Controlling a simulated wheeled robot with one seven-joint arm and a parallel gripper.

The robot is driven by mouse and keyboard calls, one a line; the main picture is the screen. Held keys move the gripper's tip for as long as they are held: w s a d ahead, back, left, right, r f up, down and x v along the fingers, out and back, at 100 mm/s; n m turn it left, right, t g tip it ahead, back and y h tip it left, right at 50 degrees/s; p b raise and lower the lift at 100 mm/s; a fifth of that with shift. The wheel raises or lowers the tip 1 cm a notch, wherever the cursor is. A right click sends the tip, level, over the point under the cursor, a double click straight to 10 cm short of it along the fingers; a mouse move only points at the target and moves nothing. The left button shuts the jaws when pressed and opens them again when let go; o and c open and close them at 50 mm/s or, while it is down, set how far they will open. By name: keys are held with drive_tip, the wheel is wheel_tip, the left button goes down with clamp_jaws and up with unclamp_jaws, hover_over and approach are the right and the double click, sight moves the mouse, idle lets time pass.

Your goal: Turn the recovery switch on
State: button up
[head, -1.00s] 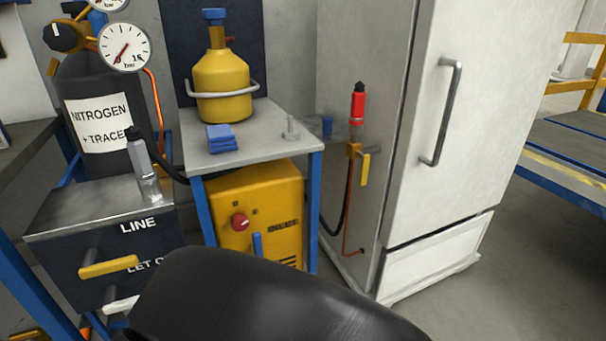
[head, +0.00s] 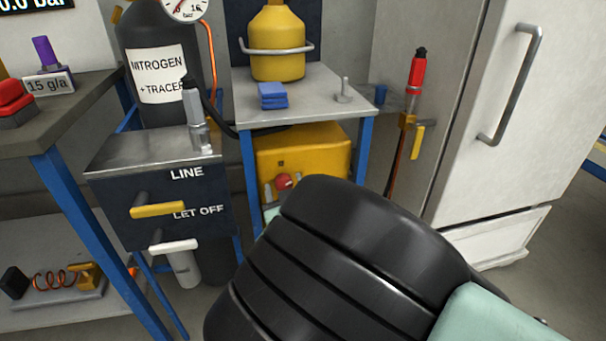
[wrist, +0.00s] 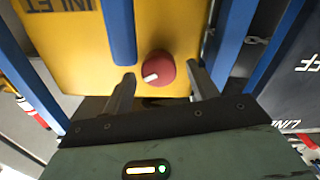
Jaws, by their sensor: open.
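The recovery switch is a round red knob (wrist: 158,69) with a white mark, on the front of the yellow recovery machine (wrist: 80,60). The knob also shows small in the head view (head: 284,181), just above my black arm. In the wrist view my gripper (wrist: 162,77) is open, with one finger on each side of the knob and gaps between. I cannot tell whether the fingertips reach past its face. My arm hides the machine's lower front in the head view.
A blue upright bar (wrist: 119,30) on the machine stands close to the knob. The machine sits under a grey-topped table (head: 310,100) with blue legs. A dark LINE / LET OFF box (head: 160,190) with handles stands left, a white fridge (head: 500,120) right.

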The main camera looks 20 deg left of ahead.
drive_tip(key=shift+w+a, duration=0.1)
drive_tip(key=shift+w, duration=0.05)
drive_tip(key=c, duration=1)
drive_tip(key=shift+m, duration=0.3)
drive_tip(key=shift+w+m, duration=0.1)
drive_tip(key=shift+m, duration=1.1)
drive_tip(key=shift+m+b, duration=0.65)
drive_tip(key=shift+m, duration=0.75)
